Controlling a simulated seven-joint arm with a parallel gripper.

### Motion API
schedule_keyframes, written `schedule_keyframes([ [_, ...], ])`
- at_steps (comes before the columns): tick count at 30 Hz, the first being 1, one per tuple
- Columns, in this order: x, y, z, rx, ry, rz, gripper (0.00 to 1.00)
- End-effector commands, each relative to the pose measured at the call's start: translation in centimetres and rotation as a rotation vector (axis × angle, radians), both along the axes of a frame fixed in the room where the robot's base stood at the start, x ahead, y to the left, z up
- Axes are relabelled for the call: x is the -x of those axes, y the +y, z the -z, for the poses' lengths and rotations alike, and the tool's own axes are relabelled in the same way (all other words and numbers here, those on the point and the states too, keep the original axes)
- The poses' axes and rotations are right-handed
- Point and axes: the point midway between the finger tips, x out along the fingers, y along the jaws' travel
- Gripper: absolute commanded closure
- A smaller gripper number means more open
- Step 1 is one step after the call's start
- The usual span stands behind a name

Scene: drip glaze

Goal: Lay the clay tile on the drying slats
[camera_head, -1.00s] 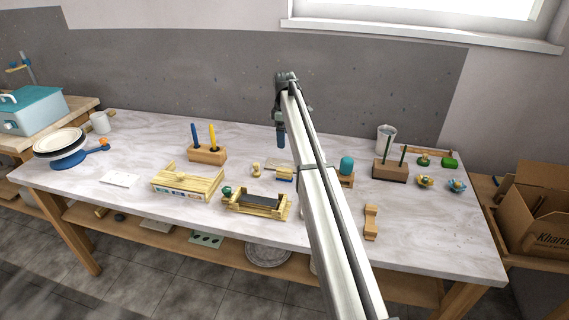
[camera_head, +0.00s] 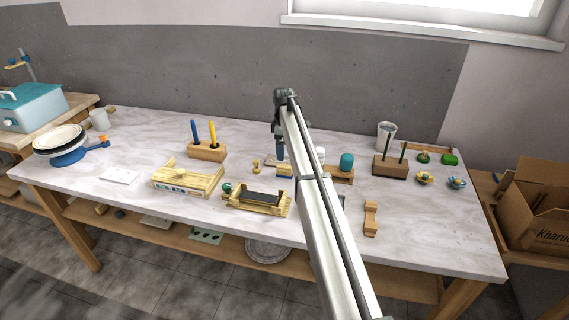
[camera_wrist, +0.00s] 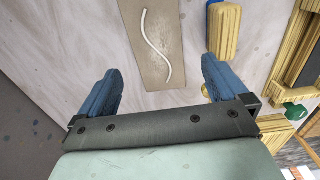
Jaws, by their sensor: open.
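The clay tile (camera_wrist: 150,65) is a flat tan rectangle with a white wavy line on it, lying on the worktop in the wrist view. My gripper (camera_wrist: 160,68) is open and empty, with one blue finger to either side of the tile's near end. I cannot tell the height left between fingers and tile. In the head view my gripper (camera_head: 281,150) points down over the middle of the table and largely hides the tile. A pale wooden rack (camera_head: 187,178), seemingly the drying slats, stands to the left and nearer the front.
A yellow-and-blue block (camera_wrist: 226,30) lies close beside the tile. A wooden stand with a dark panel (camera_head: 262,198) and green knob is at the front. A pen block (camera_head: 207,152) stands behind the rack. A wooden block with green rods (camera_head: 390,169) is at right.

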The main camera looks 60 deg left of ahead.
Motion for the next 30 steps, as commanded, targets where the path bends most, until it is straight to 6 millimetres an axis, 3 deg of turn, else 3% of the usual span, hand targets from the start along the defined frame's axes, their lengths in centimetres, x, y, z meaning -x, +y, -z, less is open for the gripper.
schedule_keyframes([
  [7,-0.1,0.0,1.4,0.001,0.001,0.000,0.00],
  [16,-0.3,0.1,5.0,0.000,0.000,0.000,0.00],
  [24,-0.3,0.1,5.4,-0.001,-0.001,0.000,0.00],
  [30,-0.3,0.1,5.4,-0.001,-0.001,0.000,0.19],
])
